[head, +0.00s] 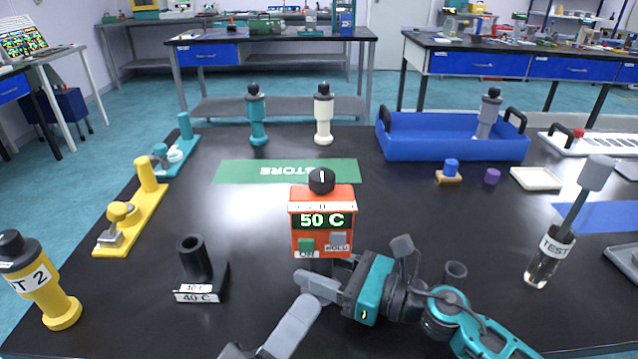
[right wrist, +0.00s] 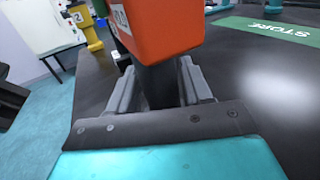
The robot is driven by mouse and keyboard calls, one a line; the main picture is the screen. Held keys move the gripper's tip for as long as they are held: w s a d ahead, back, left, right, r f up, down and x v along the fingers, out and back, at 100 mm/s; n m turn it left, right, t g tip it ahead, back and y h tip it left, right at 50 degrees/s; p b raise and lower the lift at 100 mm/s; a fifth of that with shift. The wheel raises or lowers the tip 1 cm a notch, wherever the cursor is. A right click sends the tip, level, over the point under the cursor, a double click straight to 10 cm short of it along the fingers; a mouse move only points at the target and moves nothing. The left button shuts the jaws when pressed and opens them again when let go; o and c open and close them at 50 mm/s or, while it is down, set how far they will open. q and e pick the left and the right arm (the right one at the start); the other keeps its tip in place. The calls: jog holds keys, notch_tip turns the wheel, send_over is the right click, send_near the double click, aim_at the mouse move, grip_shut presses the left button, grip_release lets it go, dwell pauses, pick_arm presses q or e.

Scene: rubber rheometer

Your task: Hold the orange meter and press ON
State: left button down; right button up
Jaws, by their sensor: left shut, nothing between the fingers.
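The orange meter (head: 322,195) stands upright in the head view, with a black knob on top and a display reading 50 C. Its green ON button (head: 306,244) is at lower left of its face, beside a grey HOLD button (head: 338,239). My right gripper (head: 325,268) is shut around the meter's dark stem below the orange body. The right wrist view shows the stem (right wrist: 160,88) between both fingers. My left gripper (head: 308,303) is shut and empty, just below the meter's face and apart from the ON button.
A black holder marked 40 C (head: 197,268) stands left of the meter. A green STORE mat (head: 235,172) lies behind it. A blue tray (head: 455,148) is at back right, a TEST vial (head: 548,262) at right. Yellow (head: 125,225) and teal fixtures line the left edge.

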jog(key=o, duration=0.4)
